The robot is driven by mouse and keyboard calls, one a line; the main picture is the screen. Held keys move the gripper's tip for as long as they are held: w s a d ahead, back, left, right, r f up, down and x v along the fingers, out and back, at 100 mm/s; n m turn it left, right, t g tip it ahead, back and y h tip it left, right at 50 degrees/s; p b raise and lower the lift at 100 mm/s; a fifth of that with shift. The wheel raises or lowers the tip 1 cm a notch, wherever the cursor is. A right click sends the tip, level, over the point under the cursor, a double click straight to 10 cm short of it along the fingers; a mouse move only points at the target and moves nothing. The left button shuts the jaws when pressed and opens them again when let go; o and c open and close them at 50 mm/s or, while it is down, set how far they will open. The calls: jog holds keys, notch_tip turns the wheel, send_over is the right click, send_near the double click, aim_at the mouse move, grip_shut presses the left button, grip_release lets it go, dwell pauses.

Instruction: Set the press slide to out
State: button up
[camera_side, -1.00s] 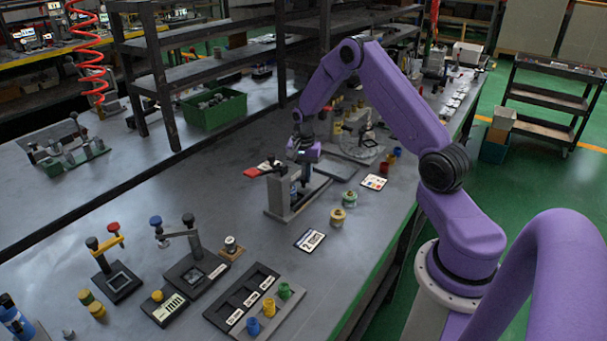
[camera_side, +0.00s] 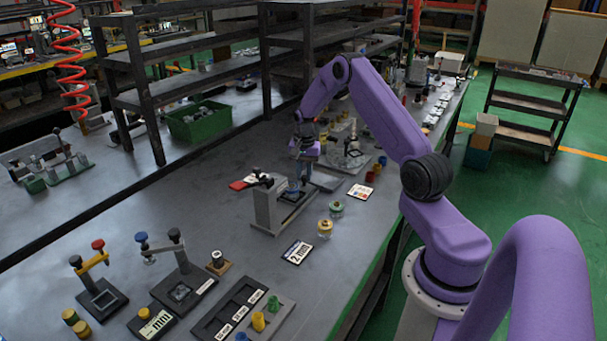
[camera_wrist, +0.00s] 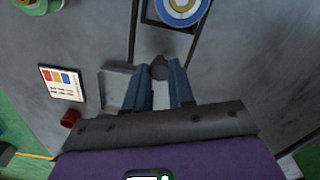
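The press (camera_side: 263,208) stands mid-bench in the side view, with a grey upright and a dark slide track running toward the back right. In the wrist view the track (camera_wrist: 192,45) holds a round blue, white and yellow piece (camera_wrist: 182,8). A dark knob (camera_wrist: 159,68) sits at the near end of the track. My gripper (camera_wrist: 159,72) points down, with its two blue fingers on either side of this knob. I cannot tell whether they touch it. In the side view my gripper (camera_side: 294,184) is low over the track's far end, and the knob is hidden.
A grey tray (camera_side: 325,181) and a colour card (camera_side: 361,192) lie beyond the press. A red piece (camera_side: 240,184) lies to its left.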

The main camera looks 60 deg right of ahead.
jog(key=o, duration=0.4)
jog(key=shift+d, duration=0.35)
jog(key=shift+c, duration=0.2)
jog(key=shift+a, duration=0.1)
jog(key=shift+r, duration=0.15)
notch_tip(320, 180, up, 17)
jog(key=shift+a+r, duration=0.1)
